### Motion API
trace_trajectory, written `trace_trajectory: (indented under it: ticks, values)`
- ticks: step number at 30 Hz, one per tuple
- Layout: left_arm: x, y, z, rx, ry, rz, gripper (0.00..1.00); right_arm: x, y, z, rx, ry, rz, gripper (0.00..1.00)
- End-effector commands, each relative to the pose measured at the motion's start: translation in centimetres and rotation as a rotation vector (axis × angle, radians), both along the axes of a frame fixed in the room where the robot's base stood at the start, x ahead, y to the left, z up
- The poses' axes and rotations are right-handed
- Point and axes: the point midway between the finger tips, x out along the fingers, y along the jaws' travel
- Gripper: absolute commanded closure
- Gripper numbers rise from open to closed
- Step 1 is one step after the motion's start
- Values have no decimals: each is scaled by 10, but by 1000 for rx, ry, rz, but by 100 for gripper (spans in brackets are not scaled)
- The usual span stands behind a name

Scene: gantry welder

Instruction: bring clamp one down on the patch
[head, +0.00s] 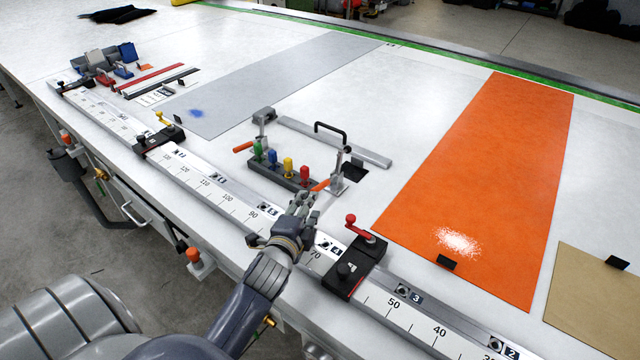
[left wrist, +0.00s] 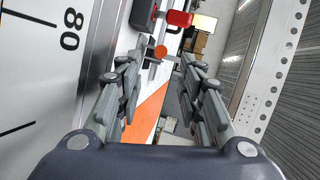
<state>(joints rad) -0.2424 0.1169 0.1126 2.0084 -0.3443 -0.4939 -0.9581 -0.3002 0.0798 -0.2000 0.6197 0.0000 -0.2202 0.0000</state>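Two toggle clamps with orange handles stand at the ends of a handled steel bar on the white table. The near clamp (head: 338,176) has its orange handle (head: 320,186) slanting toward me; the far clamp (head: 263,118) is at the left. No number on either can be read. A small dark pad (head: 354,171) lies beside the near clamp; I cannot tell whether it is the patch. My left gripper (head: 308,199) is close to the near orange handle; contact is unclear. Its fingers stand apart in the left wrist view (left wrist: 158,95), with a round orange end (left wrist: 160,52) beyond. My right gripper is out of view.
A rack of coloured knobs (head: 283,178) stands left of my gripper. A numbered rail (head: 225,200) runs along the near edge, with a red-levered black stop (head: 352,268) to the right. The orange sheet (head: 490,170) lies flat beyond a clear white strip.

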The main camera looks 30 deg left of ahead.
Motion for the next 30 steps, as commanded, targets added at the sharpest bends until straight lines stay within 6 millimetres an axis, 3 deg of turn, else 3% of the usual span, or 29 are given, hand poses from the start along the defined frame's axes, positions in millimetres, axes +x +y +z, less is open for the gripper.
trace_trajectory:
  ticks: [15,21,30]
  values:
    - [77,22,-17,-1,-1,0,65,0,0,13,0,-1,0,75]
    - [90,26,-21,0,-1,0,65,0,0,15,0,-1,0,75]
    - [92,27,-22,0,-1,-1,65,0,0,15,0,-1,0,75]
